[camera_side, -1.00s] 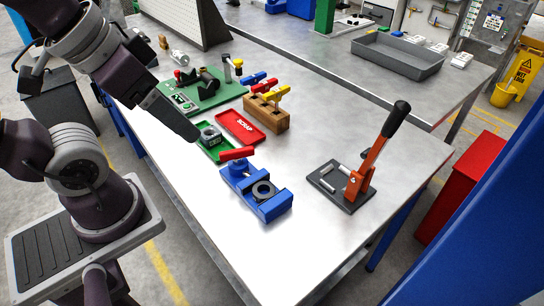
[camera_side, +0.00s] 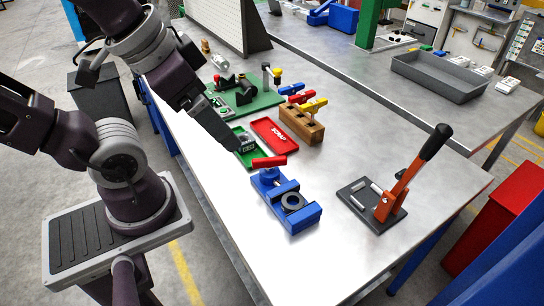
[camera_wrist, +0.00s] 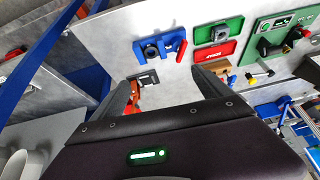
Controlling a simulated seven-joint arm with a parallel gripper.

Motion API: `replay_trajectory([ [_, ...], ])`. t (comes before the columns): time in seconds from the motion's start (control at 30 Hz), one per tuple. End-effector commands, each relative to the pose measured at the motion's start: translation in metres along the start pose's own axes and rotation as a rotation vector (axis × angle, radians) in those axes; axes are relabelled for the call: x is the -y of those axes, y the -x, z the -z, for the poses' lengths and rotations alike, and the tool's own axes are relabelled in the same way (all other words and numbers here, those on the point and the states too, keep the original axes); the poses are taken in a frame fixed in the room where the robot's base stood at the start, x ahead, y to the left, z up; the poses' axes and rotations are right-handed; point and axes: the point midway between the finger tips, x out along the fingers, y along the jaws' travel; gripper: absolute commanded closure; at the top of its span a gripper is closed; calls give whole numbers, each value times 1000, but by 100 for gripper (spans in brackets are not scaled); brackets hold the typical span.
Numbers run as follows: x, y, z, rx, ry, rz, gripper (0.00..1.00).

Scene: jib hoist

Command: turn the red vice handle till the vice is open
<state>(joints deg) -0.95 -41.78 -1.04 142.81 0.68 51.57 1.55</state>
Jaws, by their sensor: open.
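The blue vice (camera_side: 300,218) stands on the bench in the side view, with a dark ring (camera_side: 292,201) between its jaws.
A green tray (camera_side: 258,162) holding a part and a red tray (camera_side: 273,133) lie behind the vice. A wooden block (camera_side: 300,125) with coloured handles stands beyond them. A lever press (camera_side: 390,200) stands to the right. Bare bench (camera_side: 345,160) lies between vice and press.

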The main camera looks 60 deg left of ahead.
Motion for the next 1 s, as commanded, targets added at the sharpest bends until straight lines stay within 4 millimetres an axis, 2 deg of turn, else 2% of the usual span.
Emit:
replay_trajectory([
  [0.07, 10, -14, 7, 84, -145, 75, 0],
  [0.17, 31, -46, 20, 294, -520, 143, 0],
  [0.2, 40, -62, 26, 383, -698, 125, 0],
  [0.33, 62, -118, 39, 547, -1233, -98, 0],
  [0.4, 68, -144, 45, 526, -1469, -248, 0],
  [0.5, 72, -170, 55, 420, -1711, -400, 0],
  [0.6, 75, -184, 63, 321, -1844, -467, 0],
  [0.7, 75, -191, 65, 278, -1897, -487, 0],
  [1.0, 72, -238, 40, 278, -1902, -491, 0],
])
